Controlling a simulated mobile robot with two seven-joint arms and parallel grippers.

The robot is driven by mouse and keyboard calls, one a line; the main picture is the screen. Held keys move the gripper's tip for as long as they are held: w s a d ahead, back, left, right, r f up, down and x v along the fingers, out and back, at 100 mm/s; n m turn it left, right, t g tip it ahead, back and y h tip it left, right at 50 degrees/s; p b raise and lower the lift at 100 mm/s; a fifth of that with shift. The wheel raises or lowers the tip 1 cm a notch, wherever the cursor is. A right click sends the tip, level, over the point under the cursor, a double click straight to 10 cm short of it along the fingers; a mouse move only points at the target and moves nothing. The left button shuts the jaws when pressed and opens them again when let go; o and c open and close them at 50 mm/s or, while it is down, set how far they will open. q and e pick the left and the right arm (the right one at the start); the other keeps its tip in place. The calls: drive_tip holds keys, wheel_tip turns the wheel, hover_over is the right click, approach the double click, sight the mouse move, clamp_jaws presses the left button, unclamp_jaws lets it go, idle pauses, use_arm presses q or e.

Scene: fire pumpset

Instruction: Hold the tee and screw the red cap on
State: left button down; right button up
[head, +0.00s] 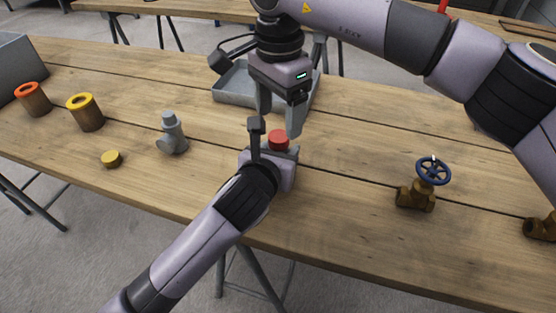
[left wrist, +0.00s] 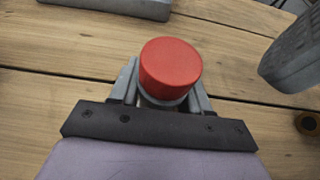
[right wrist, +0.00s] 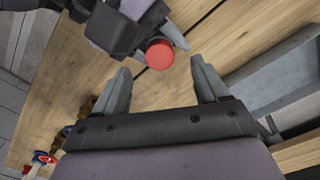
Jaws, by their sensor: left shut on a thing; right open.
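The red cap (head: 278,140) sits upright at the jaws of my left gripper (head: 272,155). In the left wrist view the red cap (left wrist: 170,68) rests on a grey piece held between the fingers; this looks like the tee, but most of it is hidden. I cannot tell whether the cap is threaded on. My left gripper is shut on that grey piece, above the table. My right gripper (head: 279,125) is open and empty, pointing down just above the cap. The right wrist view shows the red cap (right wrist: 159,55) beyond its fingertips, apart from them.
A grey fitting (head: 172,135) and a yellow cap (head: 111,158) stand left on the table (head: 330,215). Farther left are yellow-topped (head: 86,112) and orange-topped (head: 33,99) cylinders. A brass valve with a blue handwheel (head: 433,172) stands right. A grey tray (head: 232,88) lies behind.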

use_arm(q)
drive_tip(key=shift+d, duration=0.1)
use_arm(e)
drive_tip(key=shift+o, duration=1.2)
wheel_tip(320, 180, up, 12)
use_arm(q)
drive_tip(key=shift+c, duration=2.3)
unclamp_jaws()
drive_tip(key=shift+p+v, duration=0.65)
drive_tip(key=shift+v, duration=3)
use_arm(e)
drive_tip(key=shift+r, duration=0.6)
